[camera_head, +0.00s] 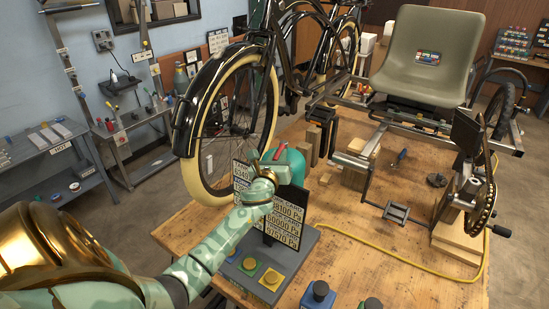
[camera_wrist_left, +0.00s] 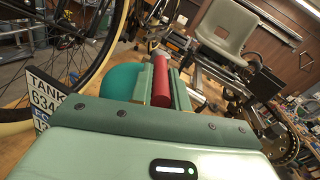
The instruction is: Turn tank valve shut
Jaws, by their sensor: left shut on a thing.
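The teal tank (camera_head: 291,158) stands on the workbench behind a black readout sign (camera_head: 284,218) with pressure figures in Pa. In the left wrist view the tank (camera_wrist_left: 122,83) shows left of the fingers. My left gripper (camera_head: 256,163) is at the tank's top left, shut on the red valve handle (camera_head: 254,156). In the left wrist view the red handle (camera_wrist_left: 161,85) sits between the two green fingers, with a pale metal end beyond it. The handle's base is hidden by the gripper. My right gripper is not in view.
A grey box with yellow and green buttons (camera_head: 271,277) sits in front of the sign. A black bicycle wheel (camera_head: 222,130) stands close left of the tank. The grey-seated trike frame (camera_head: 425,58) is behind right. A yellow cable (camera_head: 400,263) crosses the wooden bench (camera_head: 345,250).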

